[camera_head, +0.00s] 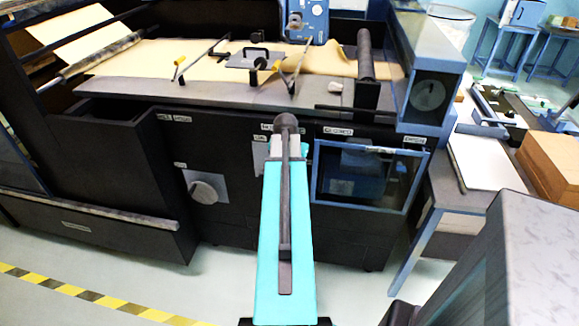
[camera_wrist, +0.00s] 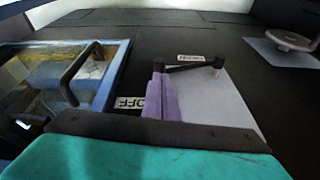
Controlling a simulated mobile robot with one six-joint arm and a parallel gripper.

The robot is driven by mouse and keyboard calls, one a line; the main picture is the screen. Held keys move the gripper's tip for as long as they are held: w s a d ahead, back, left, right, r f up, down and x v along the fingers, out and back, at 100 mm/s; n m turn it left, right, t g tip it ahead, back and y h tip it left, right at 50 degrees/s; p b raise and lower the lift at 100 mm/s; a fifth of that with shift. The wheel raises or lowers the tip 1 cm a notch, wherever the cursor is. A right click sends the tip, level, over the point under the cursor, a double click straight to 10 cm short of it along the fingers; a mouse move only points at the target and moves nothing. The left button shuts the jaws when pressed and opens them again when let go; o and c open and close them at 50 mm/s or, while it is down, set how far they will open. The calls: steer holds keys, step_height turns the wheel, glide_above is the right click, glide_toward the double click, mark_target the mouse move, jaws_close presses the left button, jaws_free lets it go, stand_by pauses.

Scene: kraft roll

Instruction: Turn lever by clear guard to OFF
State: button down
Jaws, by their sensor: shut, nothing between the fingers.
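The lever (camera_wrist: 192,67) is a short dark bar over a pale grey plate (camera_wrist: 225,100) in the wrist view. Its left end is right at my fingertips; I cannot tell whether they touch. My gripper (camera_wrist: 159,75) shows as purplish fingers, shut and empty, beside the plate's left edge. An OFF label (camera_wrist: 130,103) lies just left of the fingers, partly hidden. The clear guard (camera_wrist: 75,75) is a blue-framed window with a dark handle, left of the lever. In the head view, the guard (camera_head: 370,178) is right of my arm, which hides the lever and most of its plate (camera_head: 259,157).
A round knob on a grey plate (camera_head: 206,190) is left of my arm in the head view; a disc-shaped knob (camera_wrist: 288,40) shows at the wrist view's upper right. Brown paper (camera_head: 150,60) lies on the machine above. The guard's handle (camera_wrist: 80,73) stands out near my fingers.

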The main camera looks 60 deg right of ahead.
steer(key=shift+w+r, duration=0.1)
steer(key=shift+w, duration=0.05)
steer(key=w+v, duration=0.1)
steer(key=v, duration=1.2)
steer(key=shift+d+r+p, duration=0.2)
steer(key=shift+d+p, duration=0.1)
steer(key=shift+p, duration=0.15)
steer(key=shift+w, duration=0.1)
stand_by(0.3)
